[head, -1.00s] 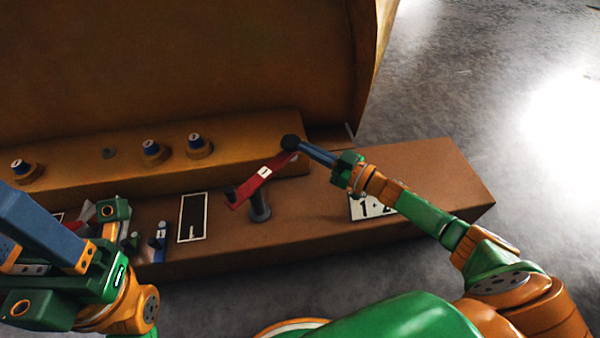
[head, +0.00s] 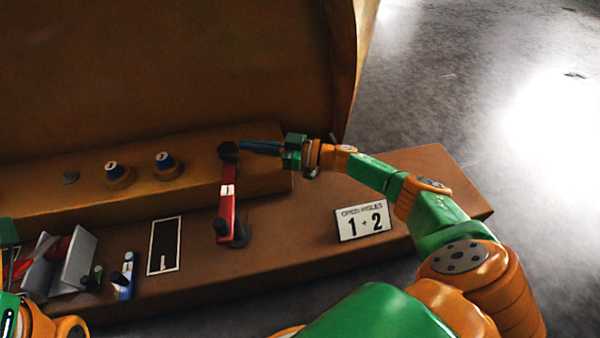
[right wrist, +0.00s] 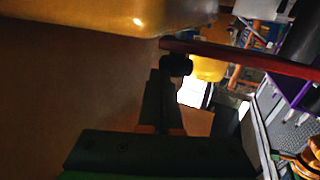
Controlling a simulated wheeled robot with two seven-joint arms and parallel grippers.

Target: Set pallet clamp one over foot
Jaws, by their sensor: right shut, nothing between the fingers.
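Pallet clamp one is a red bar (head: 228,207) with a white "1" label. It runs from a dark round post (head: 240,232) at its near end up to a black knob (head: 228,151) over the raised ledge. In the right wrist view the red bar (right wrist: 235,54) crosses the top with the knob (right wrist: 176,65) under its end. My right gripper (head: 243,147) is shut and empty, its fingertips at the right side of the knob, apparently touching it. The foot cannot be picked out surely; something yellow (right wrist: 207,68) shows below the bar. My left gripper is out of view.
A sign reading "1 + 2" (head: 362,221), a black framed panel (head: 164,245), a blue-and-white piece (head: 124,280) and grey plates (head: 73,259) are on the lower bench.

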